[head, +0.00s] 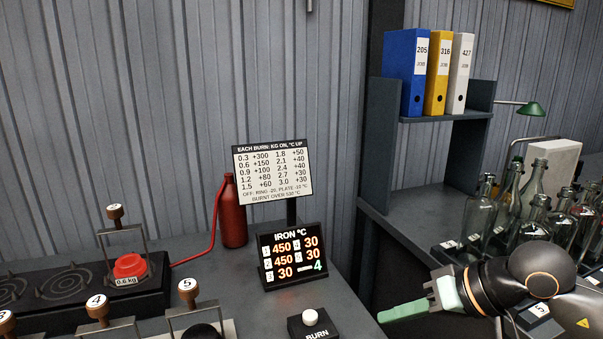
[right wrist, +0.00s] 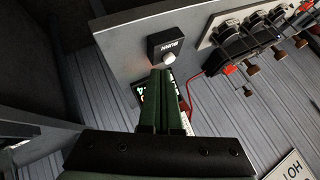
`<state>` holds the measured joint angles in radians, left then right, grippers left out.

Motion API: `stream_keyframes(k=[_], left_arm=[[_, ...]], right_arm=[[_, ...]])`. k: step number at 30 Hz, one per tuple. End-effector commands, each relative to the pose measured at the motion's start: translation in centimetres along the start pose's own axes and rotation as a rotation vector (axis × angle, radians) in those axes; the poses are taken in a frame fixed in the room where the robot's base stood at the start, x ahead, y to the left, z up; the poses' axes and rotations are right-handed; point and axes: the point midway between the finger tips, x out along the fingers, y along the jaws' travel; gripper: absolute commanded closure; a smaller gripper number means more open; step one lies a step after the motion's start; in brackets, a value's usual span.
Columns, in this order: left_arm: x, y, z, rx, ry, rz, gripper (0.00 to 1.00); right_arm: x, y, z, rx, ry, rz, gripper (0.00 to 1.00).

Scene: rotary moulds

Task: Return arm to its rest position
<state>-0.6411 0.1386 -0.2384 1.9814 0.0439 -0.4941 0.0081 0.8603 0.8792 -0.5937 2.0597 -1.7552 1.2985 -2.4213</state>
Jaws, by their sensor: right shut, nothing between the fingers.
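My right gripper (head: 386,315) reaches in from the right in the head view, its green fingers pointing left. It is shut and empty, in front of the right edge of the grey bench. In the right wrist view the shut green fingers (right wrist: 163,74) point up toward the black BURN box (right wrist: 166,45) with its white button. The BURN box (head: 315,324) is left of the fingertips in the head view, apart from them. My left gripper is not in view.
An iron display (head: 292,257) reads 450, 450, 30, 30, 30 and 4. A burn chart (head: 272,172) stands behind it. A red bottle (head: 233,212) and a burner unit (head: 80,285) are left. Several glass bottles (head: 530,190) crowd the right bench. A gap separates the benches.

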Motion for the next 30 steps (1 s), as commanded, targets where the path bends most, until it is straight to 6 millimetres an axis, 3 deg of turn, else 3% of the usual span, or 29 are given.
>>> stream_keyframes(k=[2,8,11,15,19,22,23,26,29,30], left_arm=[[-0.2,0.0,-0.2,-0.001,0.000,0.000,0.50],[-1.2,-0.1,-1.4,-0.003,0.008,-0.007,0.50],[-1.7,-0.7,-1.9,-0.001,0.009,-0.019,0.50],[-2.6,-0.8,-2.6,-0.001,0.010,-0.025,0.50],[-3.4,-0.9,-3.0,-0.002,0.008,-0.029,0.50],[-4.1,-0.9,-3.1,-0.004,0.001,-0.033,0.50],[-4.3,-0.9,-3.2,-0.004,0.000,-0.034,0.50],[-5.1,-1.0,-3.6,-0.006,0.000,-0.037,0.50],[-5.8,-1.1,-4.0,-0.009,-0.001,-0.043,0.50],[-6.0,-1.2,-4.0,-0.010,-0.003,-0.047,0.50]], right_arm=[[0.3,-0.6,0.3,0.035,-0.012,-0.031,1.00],[2.3,-7.0,2.7,0.559,-0.157,-0.394,1.00],[2.2,-9.9,3.1,0.886,-0.266,-0.575,1.00],[1.4,-12.4,2.2,1.484,-0.487,-0.847,1.00],[0.9,-11.2,0.4,2.129,-0.757,-1.091,1.00],[1.5,-7.7,-0.1,2.632,-0.989,-1.272,1.00],[1.9,-6.3,0.1,-2.579,0.987,1.232,1.00],[3.7,-1.2,2.3,-2.071,0.844,0.978,1.00],[6.0,4.0,7.1,-1.550,0.684,0.776,1.00],[6.9,5.6,9.5,-1.355,0.623,0.713,1.00]])
